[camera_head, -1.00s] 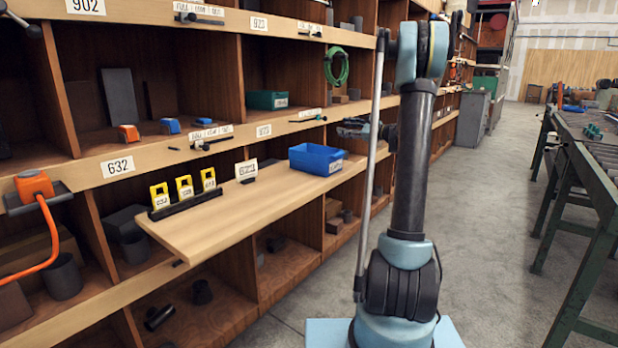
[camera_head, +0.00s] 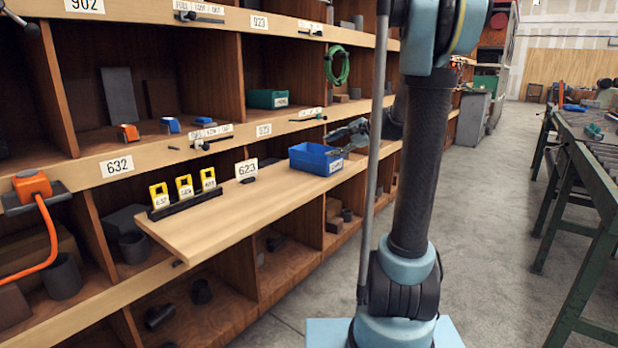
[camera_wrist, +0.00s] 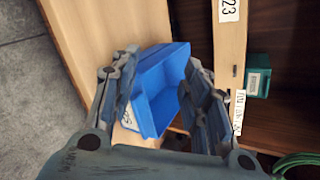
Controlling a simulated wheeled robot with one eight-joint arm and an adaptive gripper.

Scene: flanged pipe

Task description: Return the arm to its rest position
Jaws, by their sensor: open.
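My arm stands upright in the right half of the head view, beside the wooden shelf. My gripper (camera_head: 348,131) shows small behind the thin pole of my arm, close to the right end of a blue bin (camera_head: 314,157). In the wrist view my gripper (camera_wrist: 162,62) has its two fingers spread apart, with the blue bin (camera_wrist: 155,95) seen between them. I see nothing gripped; whether the fingers touch the bin I cannot tell. Part of my wrist is hidden behind my arm in the head view.
The bin stands on a pull-out wooden board (camera_head: 225,217) with yellow tags (camera_head: 184,187) and a 623 card (camera_head: 246,170). A green bin (camera_head: 268,98) and a green cable coil (camera_head: 337,66) are above. A workbench (camera_head: 590,165) stands right; grey floor (camera_head: 490,220) lies between.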

